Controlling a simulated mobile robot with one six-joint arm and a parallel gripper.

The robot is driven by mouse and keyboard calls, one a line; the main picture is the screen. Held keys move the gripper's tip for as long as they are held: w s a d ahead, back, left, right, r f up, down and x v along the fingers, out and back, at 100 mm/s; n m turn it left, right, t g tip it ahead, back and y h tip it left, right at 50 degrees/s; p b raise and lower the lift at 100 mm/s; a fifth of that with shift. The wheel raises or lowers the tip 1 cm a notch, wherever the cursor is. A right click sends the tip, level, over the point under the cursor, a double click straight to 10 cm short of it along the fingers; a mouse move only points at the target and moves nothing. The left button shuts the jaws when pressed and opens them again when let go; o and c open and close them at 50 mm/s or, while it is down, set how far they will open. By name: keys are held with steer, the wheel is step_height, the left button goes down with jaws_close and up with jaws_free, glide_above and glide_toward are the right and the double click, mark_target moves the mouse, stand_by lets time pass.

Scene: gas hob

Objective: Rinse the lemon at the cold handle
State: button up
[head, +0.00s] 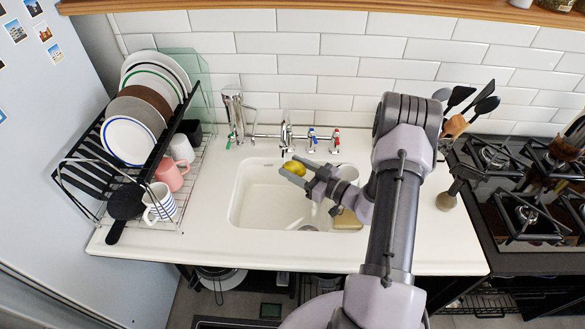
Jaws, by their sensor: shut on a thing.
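My gripper (293,167) reaches over the white sink (248,207) from the right. Its fingers are shut on the yellow-green lemon (294,168), with the lemon at the fingertips. The lemon is over the back part of the basin, just in front of the chrome tap (286,135). The blue-marked cold handle (311,139) is on the tap's bar, behind and a little right of the lemon. The red-marked handle (335,141) is further right. I cannot make out any running water.
A dish rack (99,172) with plates and mugs stands left of the sink. A white cup (348,173) and a yellowish sponge-like thing (347,220) are at the sink's right side, partly behind my arm. A utensil holder and black gas hob (524,222) are at the right.

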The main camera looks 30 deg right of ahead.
steer(key=shift+s+d, duration=0.2)
steer(key=shift+d, duration=0.15)
steer(key=shift+a, duration=0.1)
steer(key=shift+w+a+p, duration=0.3)
steer(key=shift+a+p, duration=0.2)
steer(key=shift+d, duration=0.1)
steer(key=shift+s+d, duration=0.3)
steer(key=shift+d, duration=0.2)
steer(key=s+a+p, duration=0.3)
steer(key=s, duration=0.4)
steer(key=shift+a, duration=0.3)
steer(key=shift+s+r, duration=0.1)
stand_by(0.8)
